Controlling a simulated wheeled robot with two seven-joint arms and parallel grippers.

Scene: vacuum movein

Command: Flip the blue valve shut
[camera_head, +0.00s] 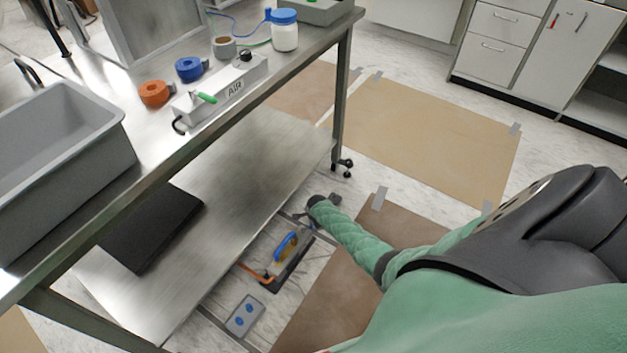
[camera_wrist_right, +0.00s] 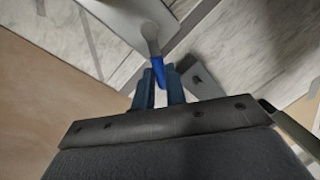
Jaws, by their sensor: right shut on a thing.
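My right gripper (camera_wrist_right: 160,84) is shut on a blue lever, which I take to be the blue valve (camera_wrist_right: 158,70). The lever's tip shows between the two fingers, below a rounded grey metal stem (camera_wrist_right: 151,35). In the head view my right arm in its green sleeve comes in from the right and reaches down beside the table's lower shelf. Its dark gripper end (camera_head: 316,203) is near the floor, and I cannot make out the valve there. My left gripper is not in view.
A tool with a blue handle (camera_head: 286,246) lies low beside the shelf, near a grey box with blue buttons (camera_head: 244,316). The steel table (camera_head: 150,175) carries a grey tub (camera_head: 60,150), tape rolls and a white air manifold (camera_head: 220,92). A table leg with a caster (camera_head: 343,164) stands close to my right gripper.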

